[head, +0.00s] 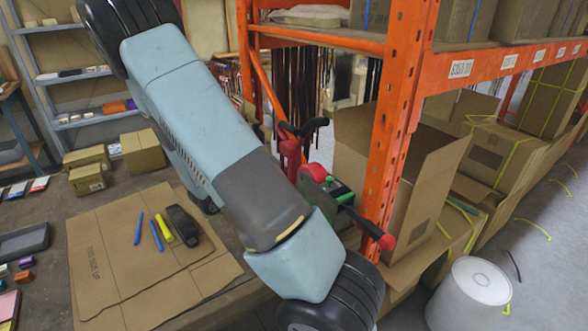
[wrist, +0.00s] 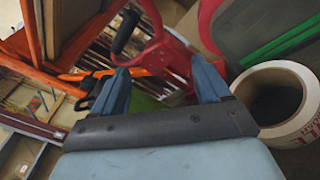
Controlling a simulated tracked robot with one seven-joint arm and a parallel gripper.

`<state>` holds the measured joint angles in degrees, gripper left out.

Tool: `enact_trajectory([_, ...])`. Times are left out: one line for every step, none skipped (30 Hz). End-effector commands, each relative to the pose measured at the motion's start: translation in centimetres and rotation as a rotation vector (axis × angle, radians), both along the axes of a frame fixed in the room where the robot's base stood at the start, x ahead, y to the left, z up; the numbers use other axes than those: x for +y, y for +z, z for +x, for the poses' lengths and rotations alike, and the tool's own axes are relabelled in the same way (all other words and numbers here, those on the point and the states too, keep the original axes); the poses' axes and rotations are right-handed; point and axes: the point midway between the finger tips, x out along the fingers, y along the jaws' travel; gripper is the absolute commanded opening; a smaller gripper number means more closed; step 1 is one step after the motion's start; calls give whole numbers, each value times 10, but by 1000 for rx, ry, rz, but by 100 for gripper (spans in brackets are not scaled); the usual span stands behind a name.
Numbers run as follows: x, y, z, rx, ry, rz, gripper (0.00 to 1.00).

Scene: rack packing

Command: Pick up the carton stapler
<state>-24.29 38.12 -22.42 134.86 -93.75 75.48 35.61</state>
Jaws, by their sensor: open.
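A red tool with a black handle, which looks like the carton stapler (wrist: 160,52), lies ahead of my gripper in the wrist view. Its red frame runs between and beyond the two blue fingers, and its black handle rises at the upper left. My gripper (wrist: 162,84) is open, and nothing is clearly held between the fingers. I cannot tell whether a finger touches the tool. In the head view the red tool (head: 291,153) stands beside the orange rack post, partly hidden behind my arm. My gripper is not visible in the head view.
A white roll (wrist: 303,118) lies close to the right finger. A red round item with a green part (head: 341,191) sits near the orange post (head: 390,130). Open cartons (head: 418,175) stand right of it.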

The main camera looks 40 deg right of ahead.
Motion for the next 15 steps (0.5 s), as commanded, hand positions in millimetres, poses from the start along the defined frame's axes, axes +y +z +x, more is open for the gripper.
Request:
enact_trajectory([-3,-1,1,1,2,-4,76])
enact_trajectory([-6,-1,2,1,3,-4,76])
enact_trajectory([-10,-1,3,1,3,-6,76])
enact_trajectory([-15,-1,4,1,3,-6,76])
enact_trajectory([-20,-1,5,1,2,-6,76])
enact_trajectory([-26,-1,6,1,2,-6,76])
enact_trajectory([-32,-1,7,1,2,-6,76])
enact_trajectory([-37,-1,8,1,1,-5,76])
enact_trajectory([-44,-1,10,1,1,-5,76])
enact_trajectory([-49,-1,11,1,1,-5,76])
enact_trajectory([-54,-1,12,1,1,-5,76])
enact_trajectory([-60,-1,13,2,1,-5,76])
enact_trajectory([-65,-1,14,2,2,-5,76])
enact_trajectory([-69,-1,15,1,1,-4,76])
enact_trajectory([-73,-1,16,2,2,-5,76])
